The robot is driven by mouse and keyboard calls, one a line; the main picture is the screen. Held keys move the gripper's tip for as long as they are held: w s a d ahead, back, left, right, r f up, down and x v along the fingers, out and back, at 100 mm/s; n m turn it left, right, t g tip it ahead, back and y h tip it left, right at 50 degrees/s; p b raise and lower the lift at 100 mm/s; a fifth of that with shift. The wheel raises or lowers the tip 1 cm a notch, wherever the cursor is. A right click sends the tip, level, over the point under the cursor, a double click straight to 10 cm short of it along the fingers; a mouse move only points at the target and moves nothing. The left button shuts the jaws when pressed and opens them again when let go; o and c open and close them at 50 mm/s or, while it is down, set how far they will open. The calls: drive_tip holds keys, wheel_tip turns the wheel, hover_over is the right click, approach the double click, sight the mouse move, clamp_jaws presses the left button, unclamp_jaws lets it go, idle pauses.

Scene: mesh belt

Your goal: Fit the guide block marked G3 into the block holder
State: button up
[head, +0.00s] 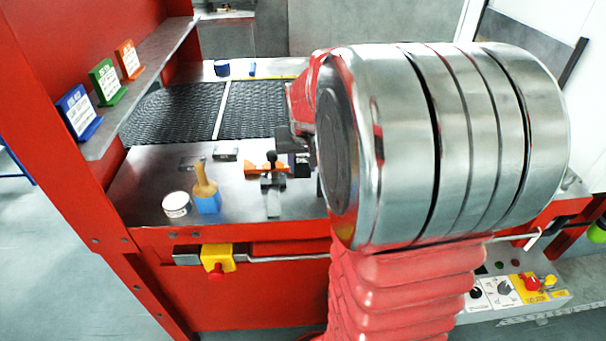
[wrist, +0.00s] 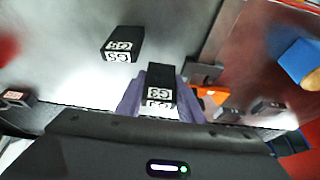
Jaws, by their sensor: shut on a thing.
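My gripper (wrist: 158,104) has its two purple fingers on either side of a dark block (wrist: 161,80) with white lettering, and is shut on it. The lettering is upside down and too small to read surely as G3. In the head view, my gripper (head: 300,143) is low over the bench and partly hidden by my arm. An orange fixture with a black-knobbed clamp (head: 271,159), seemingly the block holder, stands just left of it. Its orange part (wrist: 211,94) shows right of the held block in the wrist view. Its slot is not clear.
Another dark lettered block (wrist: 122,43) lies on the metal bench (head: 140,180). Small grey blocks (head: 226,154) sit behind the clamp. A blue brush (head: 207,200) and white tin (head: 176,204) stand at the front left. The black mesh belt (head: 175,110) lies behind.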

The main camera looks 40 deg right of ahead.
sight(303, 171)
drive_tip(key=shift+f, duration=0.1)
drive_tip(key=shift+f, duration=1.75)
drive_tip(key=o, duration=0.8)
drive_tip(key=shift+f, duration=0.1)
drive_tip(key=v, duration=1.2)
drive_tip(key=shift+s, duration=0.1)
